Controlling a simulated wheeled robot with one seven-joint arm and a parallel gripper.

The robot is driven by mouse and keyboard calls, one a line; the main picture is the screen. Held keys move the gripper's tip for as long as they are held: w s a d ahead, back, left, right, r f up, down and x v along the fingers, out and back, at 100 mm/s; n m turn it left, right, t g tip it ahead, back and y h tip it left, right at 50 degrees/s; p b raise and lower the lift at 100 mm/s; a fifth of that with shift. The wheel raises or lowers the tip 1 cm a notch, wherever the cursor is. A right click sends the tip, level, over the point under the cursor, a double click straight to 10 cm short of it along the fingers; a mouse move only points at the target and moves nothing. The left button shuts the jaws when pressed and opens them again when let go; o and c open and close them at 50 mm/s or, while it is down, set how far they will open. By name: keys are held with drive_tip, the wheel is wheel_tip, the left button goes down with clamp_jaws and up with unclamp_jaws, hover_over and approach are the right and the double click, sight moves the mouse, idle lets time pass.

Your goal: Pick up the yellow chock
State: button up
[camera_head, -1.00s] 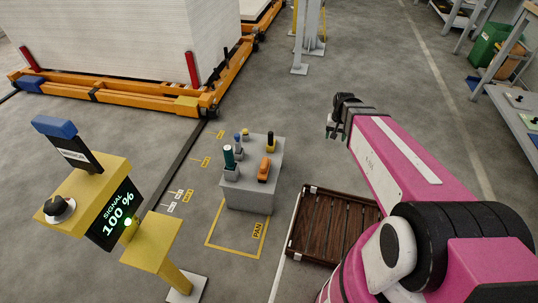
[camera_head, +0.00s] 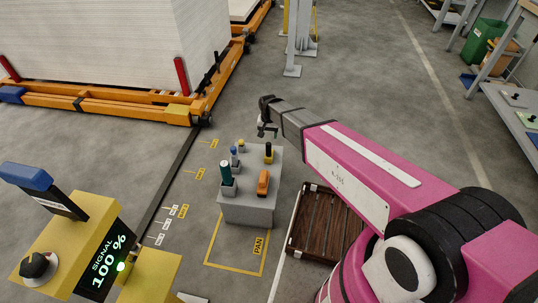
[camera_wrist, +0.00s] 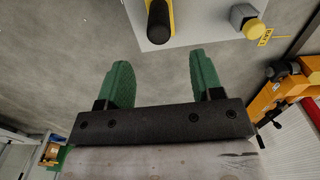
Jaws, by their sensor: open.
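A yellow piece with a thick black upright grip (camera_head: 269,153), which I take as the yellow chock, stands at the back right of a grey block (camera_head: 248,212). In the wrist view its black grip (camera_wrist: 158,22) shows at the top edge, with only a sliver of yellow beside it. My gripper (camera_head: 266,130) hangs just beyond the block's back edge in the head view. Its green jaws (camera_wrist: 160,72) are apart and empty in the wrist view. The grip lies ahead of the gap between them, not between the fingers.
On the block also stand a yellow-topped piece (camera_head: 241,144), a blue-topped piece (camera_head: 234,151), a teal cylinder (camera_head: 226,173) and an orange piece (camera_head: 263,183). A brown slatted pallet (camera_head: 322,226) lies to the right. A yellow signal post (camera_head: 75,235) stands front left.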

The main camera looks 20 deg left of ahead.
sight(268, 143)
wheel_tip(268, 143, down, 9)
drive_tip(key=shift+s, duration=0.1)
drive_tip(key=c, duration=1)
